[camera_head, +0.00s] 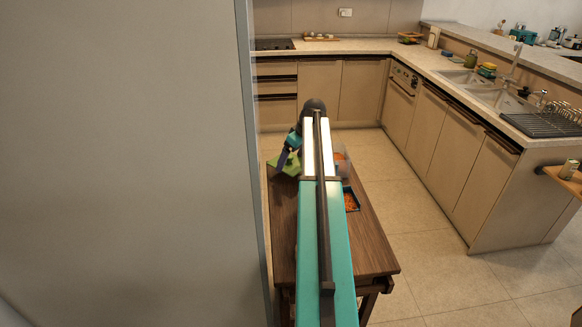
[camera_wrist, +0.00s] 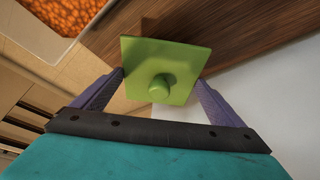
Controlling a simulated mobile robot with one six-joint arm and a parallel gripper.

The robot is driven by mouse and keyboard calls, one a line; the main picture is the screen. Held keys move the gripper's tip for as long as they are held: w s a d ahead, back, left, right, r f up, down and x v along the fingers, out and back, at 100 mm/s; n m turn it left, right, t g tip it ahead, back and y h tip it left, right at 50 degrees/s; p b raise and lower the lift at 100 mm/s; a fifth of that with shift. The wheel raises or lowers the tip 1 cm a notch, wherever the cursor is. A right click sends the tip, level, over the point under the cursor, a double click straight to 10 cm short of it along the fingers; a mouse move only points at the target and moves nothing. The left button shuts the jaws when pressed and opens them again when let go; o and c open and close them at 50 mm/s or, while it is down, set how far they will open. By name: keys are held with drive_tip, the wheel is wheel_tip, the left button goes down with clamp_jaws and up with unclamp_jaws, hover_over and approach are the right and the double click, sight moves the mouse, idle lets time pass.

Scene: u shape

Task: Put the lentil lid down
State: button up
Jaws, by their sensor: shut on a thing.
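The lentil lid (camera_wrist: 185,58) is a light green square plate with a round knob, and its left part also shows in the head view (camera_head: 272,166). In the wrist view my gripper (camera_wrist: 160,85) is shut on it, with one purple finger on each side. The lid is near the left edge of the wooden table (camera_head: 372,250); I cannot tell whether it touches the top. A clear container with orange lentils (camera_wrist: 50,25) is at the upper left of the wrist view. My arm hides part of the table in the head view.
A dark-rimmed tray with orange contents (camera_head: 351,200) is on the table, right of my arm. A large pale wall or panel (camera_head: 130,160) stands close at the left. Kitchen cabinets (camera_head: 365,90) and a counter with sinks (camera_head: 485,90) lie beyond. The table's front right is bare.

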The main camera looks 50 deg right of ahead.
sight(292, 164)
wheel_tip(292, 164, down, 3)
drive_tip(key=shift+f+p, duration=0.1)
drive_tip(key=shift+p, duration=0.25)
drive_tip(key=shift+w+a+f+p, duration=0.15)
drive_tip(key=shift+f+p, duration=0.2)
drive_tip(key=shift+f, duration=0.05)
drive_tip(key=shift+f, duration=0.1)
drive_tip(key=o, duration=0.8)
drive_tip(key=shift+c, duration=0.2)
drive_tip(key=shift+b+v, duration=1.65)
drive_tip(key=shift+v, duration=4.5)
drive_tip(key=shift+w, duration=0.1)
